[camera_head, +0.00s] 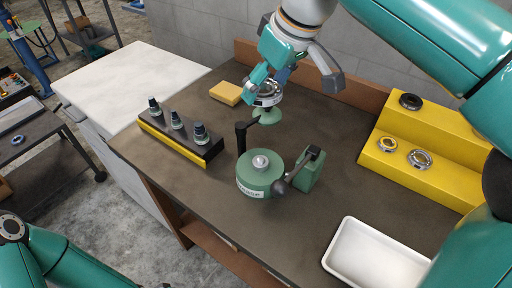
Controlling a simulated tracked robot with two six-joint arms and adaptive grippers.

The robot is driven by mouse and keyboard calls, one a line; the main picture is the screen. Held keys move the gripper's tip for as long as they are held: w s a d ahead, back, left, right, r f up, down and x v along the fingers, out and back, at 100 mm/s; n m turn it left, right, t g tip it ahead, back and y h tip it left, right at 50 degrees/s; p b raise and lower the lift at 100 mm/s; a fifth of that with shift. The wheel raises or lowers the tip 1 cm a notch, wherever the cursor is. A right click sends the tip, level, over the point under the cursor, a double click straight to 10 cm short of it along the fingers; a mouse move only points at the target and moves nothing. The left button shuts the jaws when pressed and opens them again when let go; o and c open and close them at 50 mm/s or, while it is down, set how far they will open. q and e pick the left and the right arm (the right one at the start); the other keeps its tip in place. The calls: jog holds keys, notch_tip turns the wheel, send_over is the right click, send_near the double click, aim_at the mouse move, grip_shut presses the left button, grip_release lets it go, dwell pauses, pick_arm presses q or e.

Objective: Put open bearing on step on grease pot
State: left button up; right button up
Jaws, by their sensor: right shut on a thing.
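The green grease pot (254,184) stands upright on the brown bench, with a pale label on its front and a silver rounded piece on top. A black post (241,138) rises beside it, and a small green disc (267,117) shows behind it. My right gripper (267,84) is shut on a silver ring-shaped bearing (268,97), which appears just above or behind the green disc; I cannot tell whether they touch. The fingers hide part of the bearing. My left arm shows at the lower left, but its gripper is out of view.
A yellow stepped stand (440,128) at right holds several bearings. A white tray (375,258) lies at front right. A black and yellow rack (168,145) with dark-topped pieces stands left. A yellow block (226,93) lies at the back. A green box (309,170) with a black lever adjoins the pot.

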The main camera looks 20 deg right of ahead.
jog(key=b, duration=0.3)
send_over(260, 158)
jog(key=f, duration=1.3)
jog(key=shift+s+d+f, duration=0.25)
jog(key=shift+s+f, duration=0.15)
jog(key=shift+f, duration=2.55)
jog(key=o, duration=1.4)
jog(key=shift+f, duration=0.1)
